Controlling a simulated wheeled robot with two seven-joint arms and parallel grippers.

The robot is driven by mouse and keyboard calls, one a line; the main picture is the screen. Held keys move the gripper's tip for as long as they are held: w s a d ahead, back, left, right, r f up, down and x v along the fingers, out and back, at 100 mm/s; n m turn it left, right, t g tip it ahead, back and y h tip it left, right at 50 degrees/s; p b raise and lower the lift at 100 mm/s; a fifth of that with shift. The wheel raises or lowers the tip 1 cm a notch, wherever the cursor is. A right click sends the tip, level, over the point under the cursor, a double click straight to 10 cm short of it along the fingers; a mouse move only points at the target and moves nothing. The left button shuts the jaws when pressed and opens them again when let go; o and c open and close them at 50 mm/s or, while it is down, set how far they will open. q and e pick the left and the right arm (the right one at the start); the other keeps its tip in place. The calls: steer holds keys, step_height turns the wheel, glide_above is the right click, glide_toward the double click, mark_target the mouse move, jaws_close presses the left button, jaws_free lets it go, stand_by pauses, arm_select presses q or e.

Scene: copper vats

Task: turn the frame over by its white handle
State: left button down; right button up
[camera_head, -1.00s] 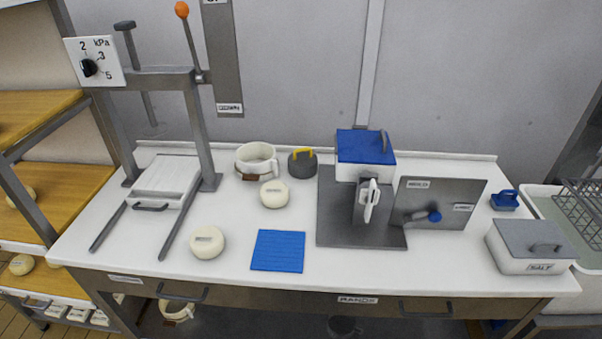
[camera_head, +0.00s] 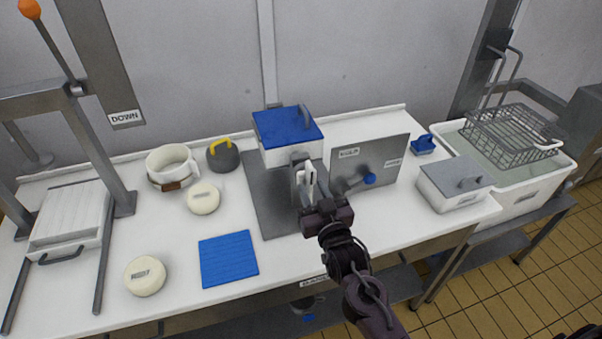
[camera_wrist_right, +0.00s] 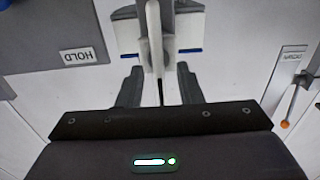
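A white handle (camera_head: 308,178) stands upright on a grey bracket (camera_head: 297,160) above a grey base plate (camera_head: 263,192). This looks like the frame's handle, though my gripper hides part of the mechanism. My right gripper (camera_head: 318,205) is just in front of it. In the right wrist view the white handle (camera_wrist_right: 153,30) reaches down toward the space between the two dark fingers (camera_wrist_right: 159,85). The fingers are apart, with gaps on both sides, so the gripper is open. My left gripper is not in view.
A blue-lidded white box (camera_head: 287,135) stands behind the handle. A blue mat (camera_head: 228,258) and round white cheeses (camera_head: 203,197) lie left. A grey-lidded box (camera_head: 455,184) is further right.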

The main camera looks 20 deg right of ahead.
mark_target(307, 177)
steer(key=w+p, duration=0.1)
steer(key=w, duration=0.4)
steer(key=shift+w, duration=0.2)
jaws_close()
